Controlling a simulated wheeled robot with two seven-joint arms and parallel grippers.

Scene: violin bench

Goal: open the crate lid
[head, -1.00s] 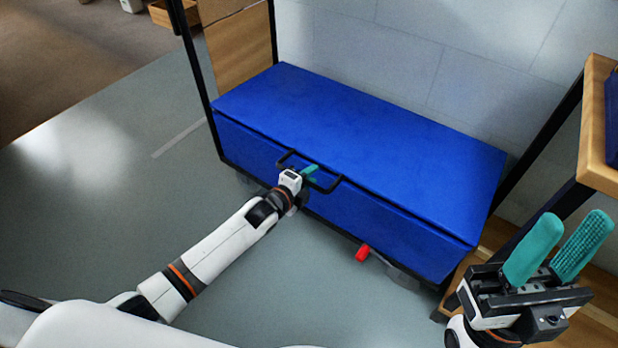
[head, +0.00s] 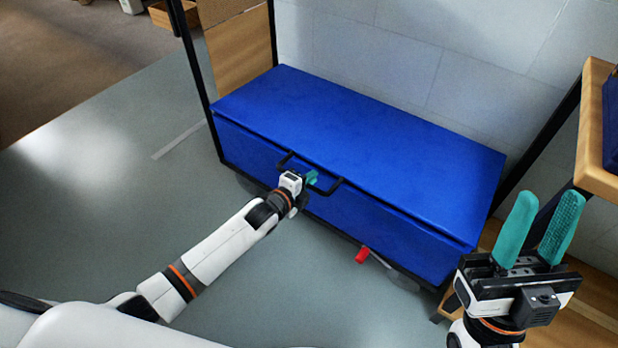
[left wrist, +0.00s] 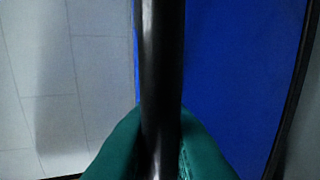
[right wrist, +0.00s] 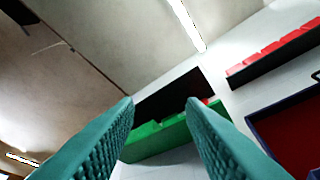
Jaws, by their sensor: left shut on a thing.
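The crate (head: 400,238) is a long blue box standing by the wall. Its blue lid (head: 370,125) lies over it, with a thin dark seam along the front edge. A black bar handle (head: 334,188) sticks out at the front. My left gripper (head: 312,178) is at the handle, its teal fingers shut on it. In the left wrist view, the black bar (left wrist: 161,70) runs between the teal fingers, with blue crate surface to its right. My right gripper (head: 549,198) is open and empty, raised at the right, away from the crate.
A black frame post (head: 196,75) stands at the crate's left end. A wooden shelf (head: 592,130) is at the right. A red item (head: 362,255) shows low by the crate front. Green (right wrist: 160,140) and red (right wrist: 275,45) bins show in the right wrist view. The floor at left is clear.

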